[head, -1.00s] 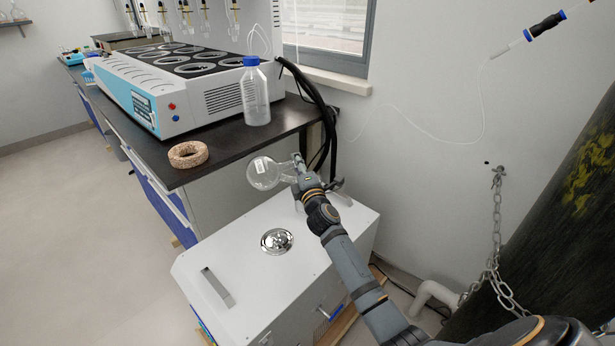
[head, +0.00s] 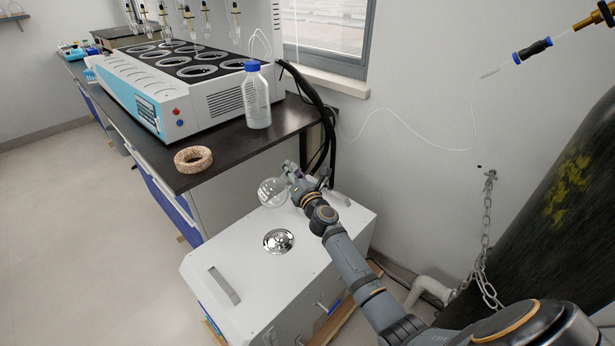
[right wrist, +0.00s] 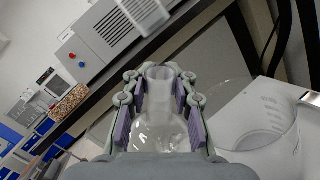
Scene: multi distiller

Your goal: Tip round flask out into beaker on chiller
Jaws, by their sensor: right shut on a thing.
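My right gripper (head: 293,175) is shut on the neck of the clear round flask (head: 272,193). It holds the flask above the white chiller (head: 240,250), near the back of its top. In the right wrist view the flask's neck (right wrist: 158,88) sits between the purple finger pads, with its open mouth facing up the picture. A clear beaker (right wrist: 268,125) with graduation marks stands on the white top just right of the gripper there. In the head view my arm and gripper mostly hide the beaker. I cannot tell whether the flask holds liquid. My left gripper is not in view.
A dark bench (head: 235,150) behind the chiller carries a cork ring (head: 193,159), a blue-capped bottle (head: 256,98) and a large white-and-blue distiller (head: 180,85). Black hoses (head: 322,110) hang at the bench's end. A dark cylinder (head: 540,210) with a chain stands right.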

